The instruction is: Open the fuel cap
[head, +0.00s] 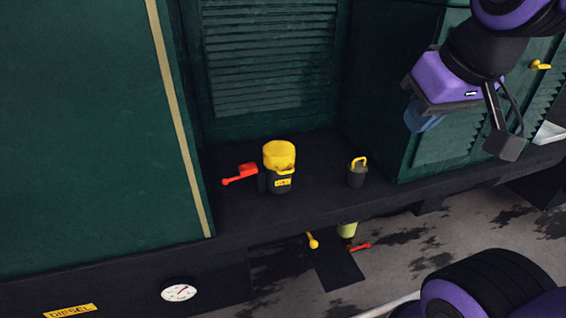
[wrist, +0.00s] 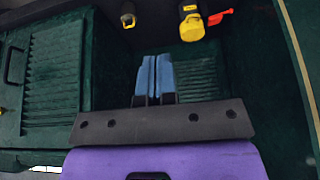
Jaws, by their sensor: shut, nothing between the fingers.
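A yellow cap (head: 279,154) sits on a dark filler neck (head: 280,184) with a yellow label, on the black ledge of the green tram side. It looks seated and closed. The same yellow cap shows in the wrist view (wrist: 192,29) at the top edge. My gripper (head: 422,120) is up and to the right of the cap in the head view, well apart from it. Its blue fingertips (wrist: 156,58) are together and empty in the wrist view.
A red lever (head: 240,174) sticks out left of the filler. A small dark canister (head: 357,174) with a yellow handle stands to its right. Green panels (head: 95,125) rise on both sides. Below the ledge are a gauge (head: 179,292) and a DIESEL label (head: 70,311).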

